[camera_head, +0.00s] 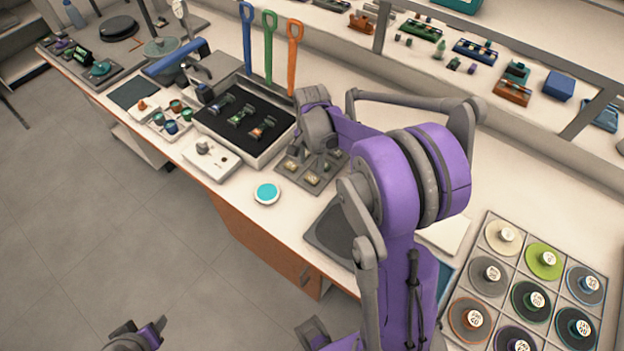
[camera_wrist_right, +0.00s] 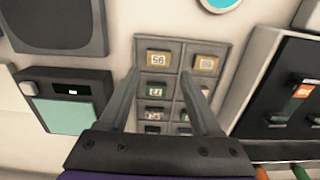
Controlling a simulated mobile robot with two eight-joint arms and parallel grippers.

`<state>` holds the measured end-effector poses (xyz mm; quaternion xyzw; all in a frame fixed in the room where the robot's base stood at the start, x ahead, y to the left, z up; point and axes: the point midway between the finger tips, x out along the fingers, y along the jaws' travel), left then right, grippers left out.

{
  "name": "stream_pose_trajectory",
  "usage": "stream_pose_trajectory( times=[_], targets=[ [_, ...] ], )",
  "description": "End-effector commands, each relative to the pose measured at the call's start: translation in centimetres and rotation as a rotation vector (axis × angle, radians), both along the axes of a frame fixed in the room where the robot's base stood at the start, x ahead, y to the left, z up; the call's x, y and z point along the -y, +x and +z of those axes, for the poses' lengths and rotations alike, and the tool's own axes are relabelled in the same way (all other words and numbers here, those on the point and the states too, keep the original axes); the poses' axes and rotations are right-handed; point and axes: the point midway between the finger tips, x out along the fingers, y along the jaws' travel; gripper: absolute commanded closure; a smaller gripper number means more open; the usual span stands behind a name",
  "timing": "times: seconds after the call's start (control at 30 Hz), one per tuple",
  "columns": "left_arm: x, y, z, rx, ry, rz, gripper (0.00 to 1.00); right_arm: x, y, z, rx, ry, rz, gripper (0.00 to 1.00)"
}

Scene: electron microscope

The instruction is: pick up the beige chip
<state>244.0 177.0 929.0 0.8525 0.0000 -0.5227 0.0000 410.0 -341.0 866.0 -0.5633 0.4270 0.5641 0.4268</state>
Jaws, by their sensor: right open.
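A grey compartment tray of small chips (camera_head: 284,178) lies on the bench, below the purple right arm. In the right wrist view, two beige chips with markings, one on the left (camera_wrist_right: 158,59) and one on the right (camera_wrist_right: 206,62), sit in the tray's top row. Darker green and grey chips fill the rows below. My right gripper (camera_wrist_right: 160,78) is open and empty, its fingers pointing over the tray; the left finger reaches near the left column. Whether it touches the tray is unclear. Part of my left gripper (camera_head: 140,338) shows at the bottom edge of the head view.
A black-lined box (camera_head: 240,150) with several small devices stands left of the tray. A white dish with teal contents (camera_head: 266,193) is near the bench's front edge. Upright blue, green and orange tools (camera_head: 269,45) stand behind. A grid of discs (camera_head: 535,262) lies at right.

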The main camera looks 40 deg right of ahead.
Motion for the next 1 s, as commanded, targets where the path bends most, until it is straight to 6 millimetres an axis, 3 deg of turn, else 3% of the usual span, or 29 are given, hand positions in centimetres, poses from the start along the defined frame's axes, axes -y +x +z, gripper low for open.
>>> stream_pose_trajectory(
  times=[0.23, 0.5, 0.8, 1.0],
  targets=[
    [0.0, 0.0, -0.1, 0.0, 0.0, 0.0, 0.5, 0.0, -0.1, -2.1, 0.001, -0.001, 0.002, 0.35],
    [0.0, 0.0, 0.0, 0.0, 0.0, 0.0, 0.5, 0.1, -0.3, -5.9, 0.001, -0.001, 0.003, 0.35],
    [0.0, 0.0, 0.0, 0.0, 0.0, 0.0, 0.5, 0.0, -0.3, -6.5, 0.001, -0.001, 0.003, 0.35],
    [0.0, 0.0, 0.0, 0.0, 0.0, 0.0, 0.5, 0.0, -0.3, -6.5, 0.001, -0.001, 0.003, 0.69]
  ],
)
